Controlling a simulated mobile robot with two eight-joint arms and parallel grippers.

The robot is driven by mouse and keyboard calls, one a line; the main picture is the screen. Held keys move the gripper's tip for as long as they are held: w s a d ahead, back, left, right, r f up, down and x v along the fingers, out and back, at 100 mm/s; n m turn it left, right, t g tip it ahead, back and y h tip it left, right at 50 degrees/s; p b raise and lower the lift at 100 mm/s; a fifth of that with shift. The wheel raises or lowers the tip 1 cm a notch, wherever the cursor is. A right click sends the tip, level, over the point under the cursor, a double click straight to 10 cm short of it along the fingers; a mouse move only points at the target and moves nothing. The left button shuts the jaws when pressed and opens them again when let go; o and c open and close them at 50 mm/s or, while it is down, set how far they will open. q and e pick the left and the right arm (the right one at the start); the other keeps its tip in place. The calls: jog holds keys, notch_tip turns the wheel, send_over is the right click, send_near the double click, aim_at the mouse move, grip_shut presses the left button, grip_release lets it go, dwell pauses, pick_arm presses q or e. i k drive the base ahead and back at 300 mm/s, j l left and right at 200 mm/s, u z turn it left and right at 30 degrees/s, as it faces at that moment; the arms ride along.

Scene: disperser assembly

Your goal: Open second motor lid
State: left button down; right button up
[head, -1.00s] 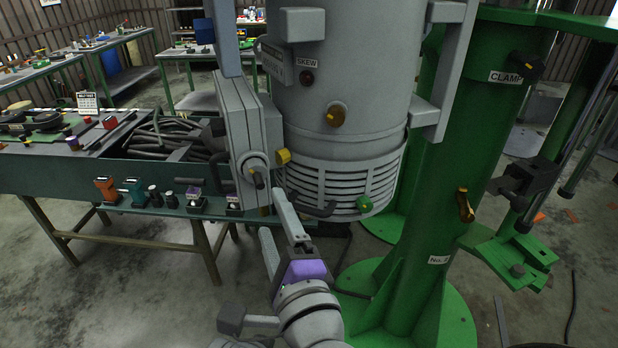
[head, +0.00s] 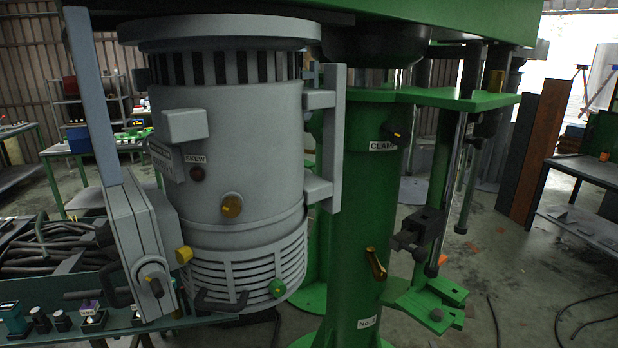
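A large grey cylindrical motor housing (head: 235,140) hangs upright under the green beam, left of centre. Its slatted lower section (head: 250,265) has a black curved handle (head: 220,305) and a green knob (head: 278,288). It looks closed. A grey box (head: 128,240) on the left side carries a round latch-like knob (head: 153,280) and a small yellow knob (head: 184,255). I cannot tell which part is the second motor lid. Neither gripper is in view.
The green column (head: 350,220) labelled CLAMP stands right of the motor. A green bench (head: 50,285) with cables and small switches lies lower left. A dark shelf table (head: 585,175) stands far right. Floor between the column and that table is mostly clear.

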aim_at(122, 221)
jog(key=j+u, duration=0.2)
jog(key=u, duration=0.3)
jog(key=k+j+u, duration=0.1)
jog(key=j+u, duration=0.15)
jog(key=u, duration=0.2)
